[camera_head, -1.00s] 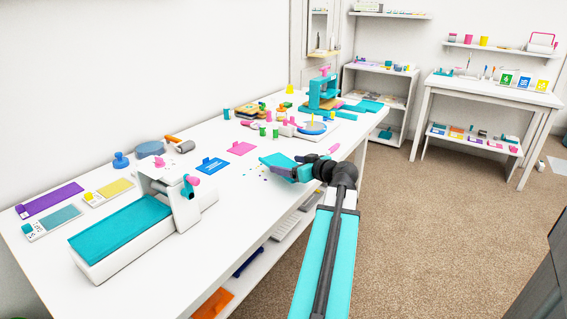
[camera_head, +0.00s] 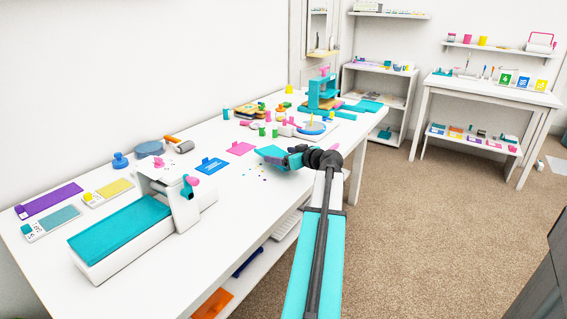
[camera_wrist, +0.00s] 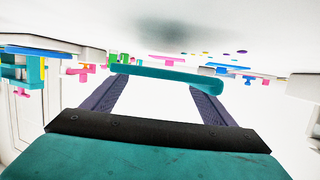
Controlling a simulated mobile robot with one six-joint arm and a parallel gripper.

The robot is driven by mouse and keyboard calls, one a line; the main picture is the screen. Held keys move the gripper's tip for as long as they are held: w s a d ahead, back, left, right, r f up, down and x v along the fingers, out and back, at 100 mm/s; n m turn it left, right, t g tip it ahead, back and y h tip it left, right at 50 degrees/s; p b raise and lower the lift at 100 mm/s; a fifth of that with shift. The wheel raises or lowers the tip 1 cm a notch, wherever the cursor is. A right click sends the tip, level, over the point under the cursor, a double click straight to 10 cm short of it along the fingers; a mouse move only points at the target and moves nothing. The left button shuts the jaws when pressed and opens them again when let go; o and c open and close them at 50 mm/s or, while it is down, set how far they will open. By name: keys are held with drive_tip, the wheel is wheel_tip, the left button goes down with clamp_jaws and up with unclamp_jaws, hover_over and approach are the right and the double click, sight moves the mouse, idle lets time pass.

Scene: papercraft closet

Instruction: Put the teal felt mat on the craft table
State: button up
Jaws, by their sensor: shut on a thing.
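The teal felt mat (camera_head: 271,152) is a small flat teal piece at the end of my arm, over the right edge part of the white craft table (camera_head: 225,225). My gripper (camera_head: 284,154) is shut on it. In the wrist view the mat (camera_wrist: 165,77) shows nearly edge-on as a thin teal bar across the tips of my dark gripper fingers (camera_wrist: 158,88). The white tabletop shows around the mat. I cannot tell whether its underside touches the table.
A pink card (camera_head: 241,148) and a blue card (camera_head: 212,166) lie left of the mat, with small specks (camera_head: 259,171) in front. A white device with a teal bed (camera_head: 120,230) stands nearer. A teal press (camera_head: 322,92) stands behind. Bare tabletop lies between the blue card and the front edge.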

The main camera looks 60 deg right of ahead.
drive_tip(key=shift+f, duration=1.75)
drive_tip(key=shift+f, duration=0.1)
drive_tip(key=o, duration=1.1)
drive_tip(key=v, duration=1.2)
